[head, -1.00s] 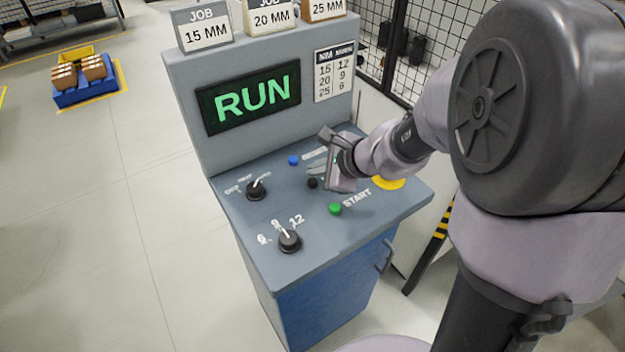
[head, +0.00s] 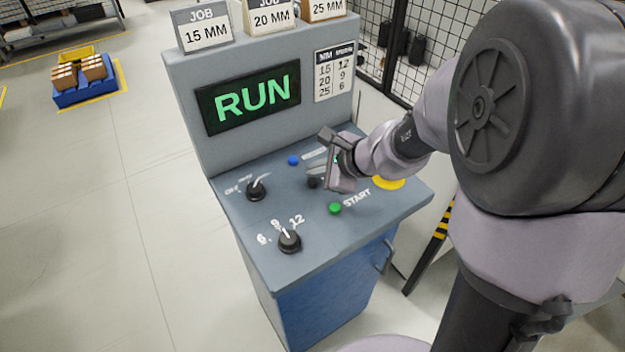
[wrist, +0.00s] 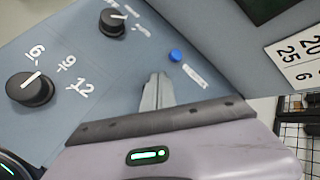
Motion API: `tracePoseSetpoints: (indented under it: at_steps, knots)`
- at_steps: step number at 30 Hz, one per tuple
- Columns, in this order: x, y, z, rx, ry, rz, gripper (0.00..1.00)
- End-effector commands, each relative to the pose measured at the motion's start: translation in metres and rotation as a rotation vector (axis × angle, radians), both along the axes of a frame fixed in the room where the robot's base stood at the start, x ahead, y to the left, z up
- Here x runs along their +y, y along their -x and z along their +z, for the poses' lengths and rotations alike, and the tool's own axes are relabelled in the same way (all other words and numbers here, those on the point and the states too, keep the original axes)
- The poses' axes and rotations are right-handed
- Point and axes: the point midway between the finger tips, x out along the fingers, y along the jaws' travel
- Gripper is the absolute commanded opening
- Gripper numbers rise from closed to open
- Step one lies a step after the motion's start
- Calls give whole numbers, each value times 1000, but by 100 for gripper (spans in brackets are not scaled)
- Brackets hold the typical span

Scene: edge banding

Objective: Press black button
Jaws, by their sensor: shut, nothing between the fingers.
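The black button (head: 313,183) sits on the sloped top of the grey console, between the blue button (head: 293,160) and the green START button (head: 335,208). My gripper (head: 312,170) is shut and empty, low over the panel right at the black button. From the head view I cannot tell whether the fingertips touch it. In the wrist view my shut fingers (wrist: 157,88) point toward the panel, and the black button does not show there. The blue button also shows in the wrist view (wrist: 175,55), beyond the fingertips and to their right.
Two black knobs, an upper one (head: 256,190) and a lower one (head: 289,240), stand left of my gripper. A yellow disc (head: 389,183) lies partly under my wrist. The upright panel with a green RUN display (head: 252,100) rises behind.

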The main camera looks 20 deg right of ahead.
Motion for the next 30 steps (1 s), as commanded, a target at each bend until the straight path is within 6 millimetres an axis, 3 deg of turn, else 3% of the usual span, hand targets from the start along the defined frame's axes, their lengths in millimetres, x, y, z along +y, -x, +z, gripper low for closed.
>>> tracePoseSetpoints:
  at_steps: [30]
  knots:
    - [0, 0, -11, 0, 0, 0, 0]
